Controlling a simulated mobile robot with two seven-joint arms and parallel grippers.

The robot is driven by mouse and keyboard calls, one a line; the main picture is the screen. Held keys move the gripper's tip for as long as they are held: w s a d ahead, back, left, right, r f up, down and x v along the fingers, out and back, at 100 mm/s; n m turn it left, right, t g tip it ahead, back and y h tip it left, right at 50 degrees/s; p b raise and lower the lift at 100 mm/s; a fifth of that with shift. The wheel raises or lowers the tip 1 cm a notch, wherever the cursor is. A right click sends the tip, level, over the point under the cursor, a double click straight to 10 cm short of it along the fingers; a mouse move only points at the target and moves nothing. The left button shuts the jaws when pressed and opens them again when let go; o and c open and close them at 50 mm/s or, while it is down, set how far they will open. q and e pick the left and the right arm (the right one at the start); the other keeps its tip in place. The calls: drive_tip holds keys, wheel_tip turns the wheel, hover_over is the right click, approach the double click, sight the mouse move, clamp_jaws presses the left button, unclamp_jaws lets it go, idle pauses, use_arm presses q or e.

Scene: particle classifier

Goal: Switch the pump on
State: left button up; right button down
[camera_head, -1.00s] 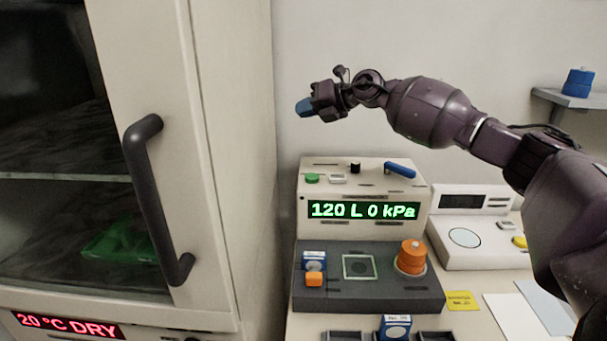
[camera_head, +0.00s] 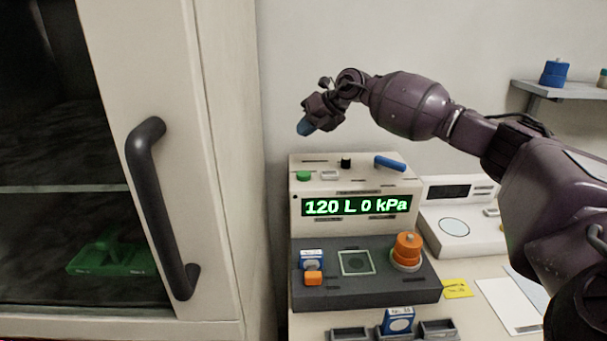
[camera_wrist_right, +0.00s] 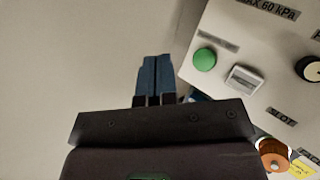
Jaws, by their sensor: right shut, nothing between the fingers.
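The pump unit (camera_head: 305,222) is a cream box on the bench, with a green display reading "120 L 0 kPa". On its top are a green button (camera_head: 304,175), a light rocker switch (camera_head: 330,175), a black knob (camera_head: 346,162) and a blue lever (camera_head: 390,162). My right gripper (camera_head: 305,127) is shut and empty, above the green button, its blue fingers pointing down. In the right wrist view the fingers (camera_wrist_right: 155,80) are together, left of the green button (camera_wrist_right: 205,61) and the rocker switch (camera_wrist_right: 244,79), apart from both. My left gripper is out of view.
A cabinet with a dark handle (camera_head: 160,210) stands at left. A dark base (camera_head: 380,292) in front of the pump carries an orange stack (camera_head: 407,250) and small boxes. A scale (camera_head: 465,238) sits at right. A wall shelf (camera_head: 570,92) is at upper right.

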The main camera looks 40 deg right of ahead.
drive_tip(key=shift+f, duration=0.1)
drive_tip(key=b, duration=0.3)
hover_over(305, 173)
wheel_tip(305, 173, down, 7)
drive_tip(key=shift+d+r, duration=0.1)
drive_tip(key=shift+r, duration=0.05)
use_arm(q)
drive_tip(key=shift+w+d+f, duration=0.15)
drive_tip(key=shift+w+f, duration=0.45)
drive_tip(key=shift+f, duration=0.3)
use_arm(e)
drive_tip(key=shift+f, duration=0.95)
drive_tip(key=shift+f, duration=0.15)
drive_tip(key=shift+f, duration=0.3)
drive_tip(key=shift+f, duration=0.1)
idle(0.7)
